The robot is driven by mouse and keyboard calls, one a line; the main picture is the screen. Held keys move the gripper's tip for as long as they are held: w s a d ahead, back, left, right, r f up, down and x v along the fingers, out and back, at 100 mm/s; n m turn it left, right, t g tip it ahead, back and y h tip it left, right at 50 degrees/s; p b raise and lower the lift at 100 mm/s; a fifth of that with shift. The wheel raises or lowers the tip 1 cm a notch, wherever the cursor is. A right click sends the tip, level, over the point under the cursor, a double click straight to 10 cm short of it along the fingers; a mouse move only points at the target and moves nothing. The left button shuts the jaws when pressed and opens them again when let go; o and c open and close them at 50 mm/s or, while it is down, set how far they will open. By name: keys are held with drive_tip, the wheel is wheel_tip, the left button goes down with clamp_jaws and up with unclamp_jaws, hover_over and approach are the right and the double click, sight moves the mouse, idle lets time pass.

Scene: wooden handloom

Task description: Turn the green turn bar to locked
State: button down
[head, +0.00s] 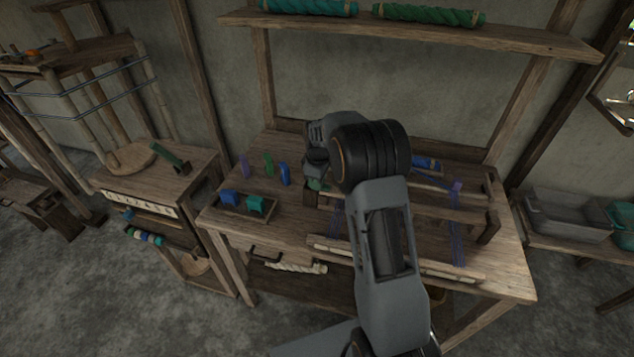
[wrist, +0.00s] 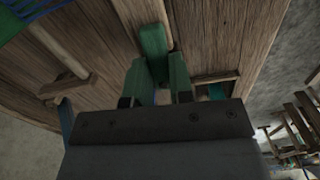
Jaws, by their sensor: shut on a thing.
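The green turn bar (wrist: 153,48) shows in the wrist view as an upright-looking green piece against the wooden loom frame. My gripper (wrist: 157,72) has its two greenish fingers on either side of it and is shut on it. In the head view my gripper (head: 317,181) is low at the left end of the loom, over the bench. My arm and wrist hide most of the bar there, so its angle cannot be told from that view.
A small tray (head: 240,210) with a blue block (head: 229,197) and a teal block (head: 256,205) sits left of the loom. Purple, green and blue pegs (head: 284,174) stand behind it. Purple warp threads (head: 456,228) run at the right. A shelf (head: 400,30) hangs above.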

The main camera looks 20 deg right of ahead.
drive_tip(key=shift+w+r+n, duration=0.1)
drive_tip(key=shift+w+n, duration=0.05)
drive_tip(key=shift+n, duration=0.15)
idle(0.4)
drive_tip(key=c, duration=1)
unclamp_jaws()
wheel_tip(320, 180, up, 14)
